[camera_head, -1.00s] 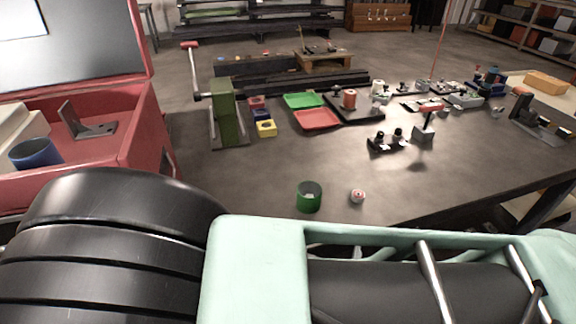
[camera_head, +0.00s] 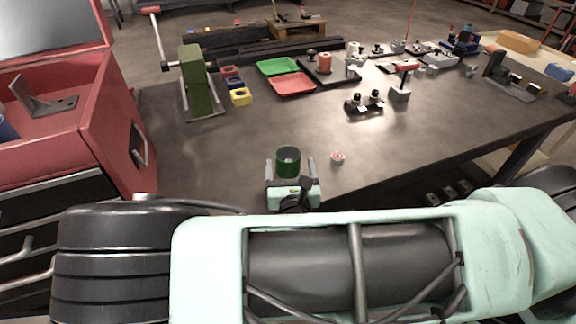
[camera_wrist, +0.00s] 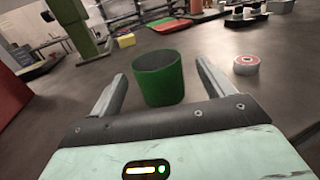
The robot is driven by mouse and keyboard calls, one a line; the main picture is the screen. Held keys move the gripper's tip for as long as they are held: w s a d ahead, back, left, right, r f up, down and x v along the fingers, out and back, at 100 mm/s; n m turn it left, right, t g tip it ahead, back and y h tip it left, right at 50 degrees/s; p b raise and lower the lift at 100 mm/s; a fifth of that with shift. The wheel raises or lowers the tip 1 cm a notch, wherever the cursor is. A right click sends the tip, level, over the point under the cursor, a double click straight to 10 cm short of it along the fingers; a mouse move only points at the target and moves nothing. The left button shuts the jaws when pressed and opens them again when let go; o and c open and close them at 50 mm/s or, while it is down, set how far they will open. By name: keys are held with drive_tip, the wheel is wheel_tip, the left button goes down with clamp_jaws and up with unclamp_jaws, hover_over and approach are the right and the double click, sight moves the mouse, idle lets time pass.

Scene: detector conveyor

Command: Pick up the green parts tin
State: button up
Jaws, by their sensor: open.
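The green parts tin (camera_head: 288,161) stands upright on the dark table near its front edge. In the wrist view the tin (camera_wrist: 159,80) shows straight ahead, between the two fingers and toward their tips. My gripper (camera_head: 290,165) is open, one finger on each side of the tin. In the wrist view my gripper (camera_wrist: 160,80) shows a visible gap between each finger and the tin's side. The fingers do not grip it.
A small red and white roll (camera_head: 338,157) lies right of the tin, close outside the right finger. A green press (camera_head: 197,85), a red tray (camera_head: 292,86) and a black fixture (camera_head: 364,104) stand farther back. A red toolbox (camera_head: 110,130) is at left. The middle table is clear.

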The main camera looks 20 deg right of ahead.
sight(288, 148)
drive_tip(key=b+x, duration=0.2)
drive_tip(key=x, duration=0.3)
drive_tip(key=shift+w+r, duration=0.2)
drive_tip(key=shift+w, duration=0.1)
drive_tip(key=c, duration=1.1)
drive_tip(key=shift+r, duration=0.1)
